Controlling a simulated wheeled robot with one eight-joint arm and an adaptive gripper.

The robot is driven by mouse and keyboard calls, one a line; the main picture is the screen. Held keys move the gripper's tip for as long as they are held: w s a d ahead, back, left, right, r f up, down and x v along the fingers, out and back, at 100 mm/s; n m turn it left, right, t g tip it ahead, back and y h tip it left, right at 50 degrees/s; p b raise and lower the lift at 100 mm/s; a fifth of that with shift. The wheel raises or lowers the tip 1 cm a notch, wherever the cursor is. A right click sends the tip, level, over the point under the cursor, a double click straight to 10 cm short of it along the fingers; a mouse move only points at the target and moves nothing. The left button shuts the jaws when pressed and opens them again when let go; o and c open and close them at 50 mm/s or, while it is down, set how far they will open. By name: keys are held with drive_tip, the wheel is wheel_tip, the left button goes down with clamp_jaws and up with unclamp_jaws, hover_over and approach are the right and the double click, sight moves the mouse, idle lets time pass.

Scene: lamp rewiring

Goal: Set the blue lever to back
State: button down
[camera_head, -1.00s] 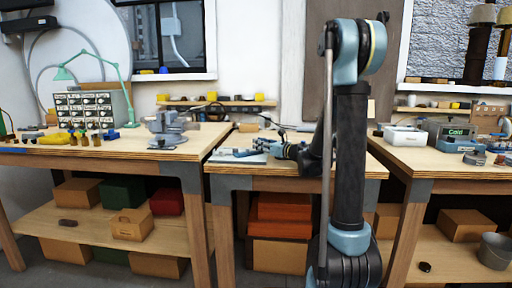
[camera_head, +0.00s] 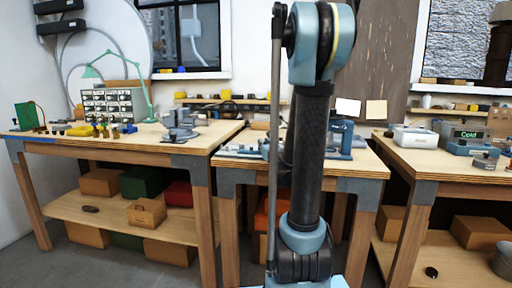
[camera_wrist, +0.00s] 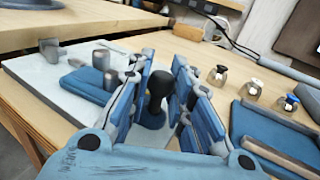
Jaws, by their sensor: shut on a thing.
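In the wrist view, a lever with a dark, rounded handle (camera_wrist: 160,84) and a blue base (camera_wrist: 152,117) stands on a pale board (camera_wrist: 35,72). My gripper (camera_wrist: 163,76) has its blue fingers on either side of the handle and is shut on it. The lower part of the lever is partly hidden by the fingers. Grey knobs (camera_wrist: 101,60) stand to the left on the same board, near a blue block (camera_wrist: 82,82). In the head view, my arm hides the gripper and the lever; part of the board (camera_head: 238,154) shows.
The wooden bench top (camera_wrist: 225,75) carries several small knobbed parts (camera_wrist: 253,89) and a blue tray (camera_wrist: 262,122) at the right of the wrist view. In the head view, a bench with drawers (camera_head: 108,104) stands left and one with a "Cold" box (camera_head: 466,137) right.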

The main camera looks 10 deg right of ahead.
drive_tip(key=shift+s+a, duration=0.2)
drive_tip(key=shift+s, duration=0.35)
drive_tip(key=c, duration=1.4)
unclamp_jaws()
drive_tip(key=shift+s+d+f, duration=0.1)
drive_tip(key=shift+s+d, duration=0.15)
drive_tip(key=shift+s, duration=1.7)
drive_tip(key=shift+s+d, duration=0.2)
drive_tip(key=shift+s, duration=1.75)
drive_tip(key=shift+s+d+f, duration=0.1)
drive_tip(key=shift+s+d, duration=0.15)
drive_tip(key=shift+s, duration=1.7)
